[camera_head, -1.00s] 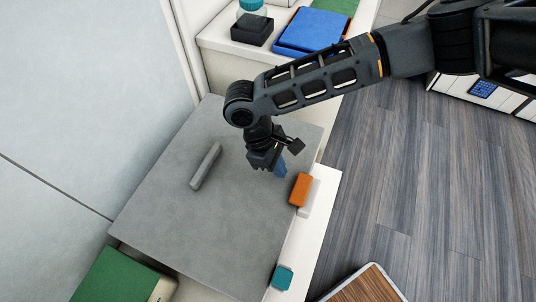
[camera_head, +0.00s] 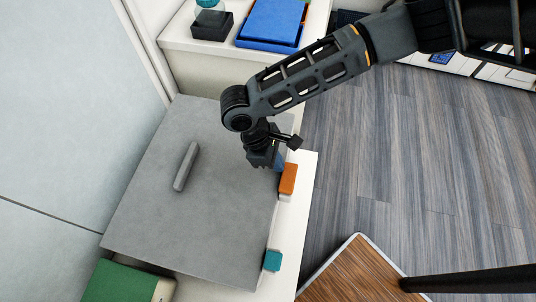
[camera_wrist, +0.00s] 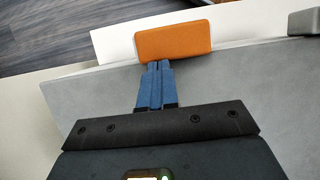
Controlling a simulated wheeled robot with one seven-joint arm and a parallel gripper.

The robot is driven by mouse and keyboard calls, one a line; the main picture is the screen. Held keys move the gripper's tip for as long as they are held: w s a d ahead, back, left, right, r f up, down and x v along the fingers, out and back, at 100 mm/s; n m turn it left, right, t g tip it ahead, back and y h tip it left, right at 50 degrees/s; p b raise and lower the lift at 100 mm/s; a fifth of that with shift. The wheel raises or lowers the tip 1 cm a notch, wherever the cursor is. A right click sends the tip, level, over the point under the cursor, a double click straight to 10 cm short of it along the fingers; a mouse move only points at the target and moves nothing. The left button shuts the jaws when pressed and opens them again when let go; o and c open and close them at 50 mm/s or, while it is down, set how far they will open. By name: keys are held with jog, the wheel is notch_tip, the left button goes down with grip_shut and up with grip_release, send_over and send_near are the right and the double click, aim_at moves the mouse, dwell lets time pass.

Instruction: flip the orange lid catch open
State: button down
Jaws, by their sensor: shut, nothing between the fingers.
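The orange lid catch (camera_head: 288,179) is a small block at the right edge of a grey lid (camera_head: 215,200). It also shows in the wrist view (camera_wrist: 173,41), at the top middle. My gripper (camera_head: 279,164) is above the lid's right edge, just beside the catch. In the wrist view its blue fingers (camera_wrist: 157,68) are together and empty. Their tips reach the catch's near edge and look very close to it or touching. I cannot tell whether they touch. The catch lies along the lid's edge.
A teal block (camera_head: 272,260) sits farther down the same lid edge. A grey bar handle (camera_head: 186,166) stands on the lid. A blue tray (camera_head: 271,22) and a dark box (camera_head: 211,25) are on the counter behind. A wooden-topped table (camera_head: 352,275) stands at lower right.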

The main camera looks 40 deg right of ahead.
jog(key=shift+s+d, duration=0.1)
jog(key=shift+s, duration=0.2)
jog(key=v, duration=0.8)
jog(key=shift+d+f, duration=0.15)
dwell(0.5)
